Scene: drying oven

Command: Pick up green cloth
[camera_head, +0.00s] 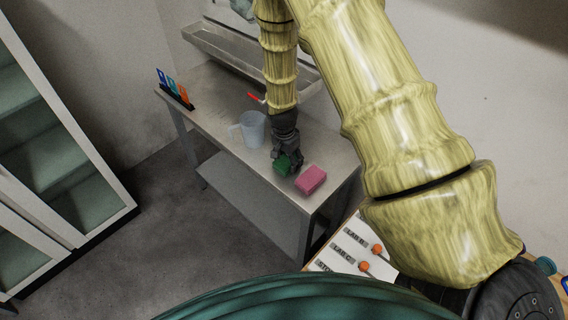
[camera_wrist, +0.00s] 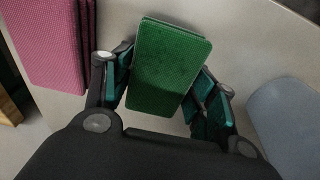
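The green cloth (camera_wrist: 168,65) is a thick folded block on the table, between the two fingers of my gripper (camera_wrist: 164,80) in the wrist view. My gripper is open, with one finger on each side of the cloth. A narrow gap shows on the left side; on the right the finger is very close to the cloth, and I cannot tell if it touches. In the head view my gripper (camera_head: 288,158) points down over the green cloth (camera_head: 283,166) and hides part of it.
A pink cloth (camera_head: 310,179) lies just right of the green one, near the end of the metal table (camera_head: 225,110). A translucent jug (camera_head: 252,129) stands close on the left. A rack with coloured cards (camera_head: 175,90) is at the table's far left. A wall trough (camera_head: 225,45) runs behind.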

